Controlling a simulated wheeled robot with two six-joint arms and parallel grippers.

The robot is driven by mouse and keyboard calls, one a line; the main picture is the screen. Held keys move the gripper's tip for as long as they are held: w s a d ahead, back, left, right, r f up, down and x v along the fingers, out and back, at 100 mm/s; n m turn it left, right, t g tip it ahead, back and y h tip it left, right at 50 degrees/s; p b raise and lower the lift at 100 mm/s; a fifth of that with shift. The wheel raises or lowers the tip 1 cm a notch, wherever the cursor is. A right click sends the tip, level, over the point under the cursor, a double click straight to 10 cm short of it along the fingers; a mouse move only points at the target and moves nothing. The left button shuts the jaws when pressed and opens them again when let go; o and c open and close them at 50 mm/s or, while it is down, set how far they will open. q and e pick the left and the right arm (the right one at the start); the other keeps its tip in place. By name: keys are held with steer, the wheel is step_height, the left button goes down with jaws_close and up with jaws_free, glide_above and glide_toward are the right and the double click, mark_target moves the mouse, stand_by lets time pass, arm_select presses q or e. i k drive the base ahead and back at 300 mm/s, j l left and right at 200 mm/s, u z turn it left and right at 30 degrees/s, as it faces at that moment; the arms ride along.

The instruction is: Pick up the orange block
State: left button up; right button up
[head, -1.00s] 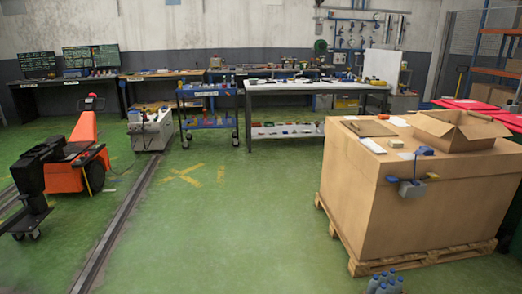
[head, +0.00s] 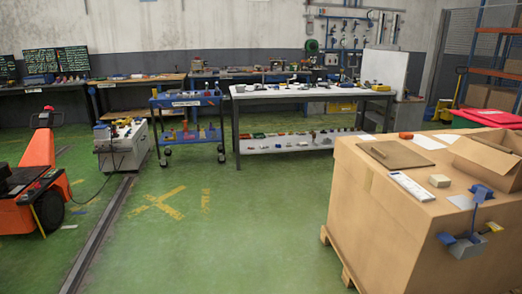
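A small orange block-like thing (head: 405,135) lies on top of the large cardboard box (head: 385,220), near its far edge, behind a flat brown board. It is small in the head view, so its exact shape is hard to tell. Neither of my grippers is in the head view.
The box top also holds a brown board (head: 395,154), a pale block (head: 440,181) and an open carton (head: 490,155). A blue cart (head: 187,124) and a long white table (head: 300,91) stand behind. An orange pallet jack (head: 38,185) is left. Green floor is clear in the middle.

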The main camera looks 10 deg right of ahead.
mark_target(403, 135)
steer(key=i+z, duration=0.25)
steer(key=i, duration=0.6)
steer(key=i+j+z, duration=0.25)
steer(key=i, duration=1.15)
steer(key=i+l+u, duration=0.1)
steer(key=i, duration=0.45)
steer(key=i+l, duration=0.15)
steer(key=i, duration=0.45)
steer(key=i+j, duration=0.15)
steer(key=i, duration=0.6)
steer(key=i+j, duration=0.1)
steer(key=i, duration=0.65)
steer(key=i+z, duration=0.2)
steer(key=z, duration=0.25)
steer(key=i+z, duration=0.2)
steer(key=z, duration=0.2)
steer(key=i+j+z, duration=0.2)
steer(key=z, duration=0.25)
steer(key=i+j+z, duration=0.2)
steer(key=z, duration=0.25)
steer(key=i+z, duration=0.15)
steer(key=z, duration=0.3)
steer(key=i+j+z, duration=0.1)
steer(key=z, duration=0.35)
steer(key=i+j+z, duration=0.1)
steer(key=z, duration=0.35)
steer(key=j+z, duration=0.2)
steer(key=z, duration=0.25)
steer(key=i, duration=0.05)
